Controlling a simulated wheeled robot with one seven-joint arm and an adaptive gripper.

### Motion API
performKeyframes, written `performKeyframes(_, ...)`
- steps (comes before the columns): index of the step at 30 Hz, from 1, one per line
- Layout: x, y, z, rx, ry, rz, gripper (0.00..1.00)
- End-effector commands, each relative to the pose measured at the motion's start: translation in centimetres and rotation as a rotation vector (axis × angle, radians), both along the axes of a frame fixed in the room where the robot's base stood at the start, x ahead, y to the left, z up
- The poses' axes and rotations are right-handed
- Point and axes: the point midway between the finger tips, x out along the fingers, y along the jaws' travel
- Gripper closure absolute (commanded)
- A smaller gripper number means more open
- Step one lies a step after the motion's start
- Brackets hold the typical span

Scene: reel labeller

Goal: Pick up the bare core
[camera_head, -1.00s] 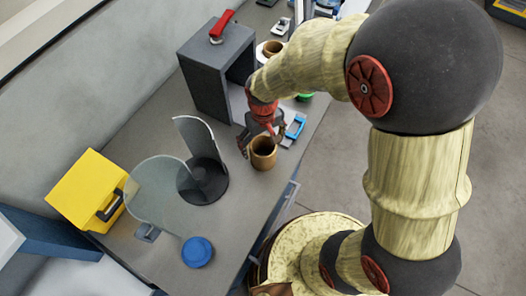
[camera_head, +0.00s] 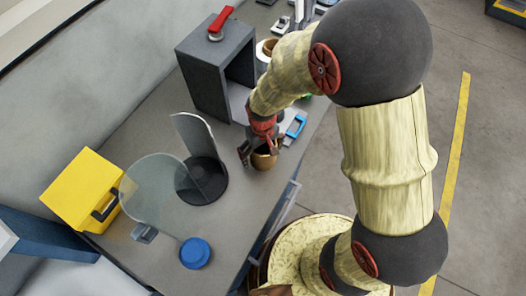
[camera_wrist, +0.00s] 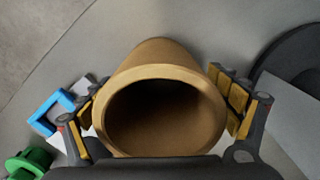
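The bare core (camera_head: 264,161), a brown cardboard tube, stands upright on the grey bench near its right edge. My gripper (camera_head: 259,149) is down over it, partly hiding it. In the wrist view the core (camera_wrist: 158,72) lies between my two fingers, its open hollow end facing the camera. The fingers are spread, one on each side of the core. The pads come close to its wall; I cannot tell whether they touch it.
A blue clip-like piece (camera_head: 296,126) lies just beyond the core. A dark round base with a clear curved guard (camera_head: 204,180) stands to the left. A grey box frame (camera_head: 207,85) stands behind. A blue disc (camera_head: 195,252) and yellow case (camera_head: 84,190) are nearer.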

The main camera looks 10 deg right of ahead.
Motion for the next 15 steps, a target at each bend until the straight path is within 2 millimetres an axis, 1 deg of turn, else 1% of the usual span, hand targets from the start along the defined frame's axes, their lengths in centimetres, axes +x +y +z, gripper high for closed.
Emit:
performKeyframes(2,0.0,0.0,0.01,0.0,0.0,0.0,0.16)
performKeyframes(15,-0.01,0.0,0.02,0.0,0.0,0.0,0.41)
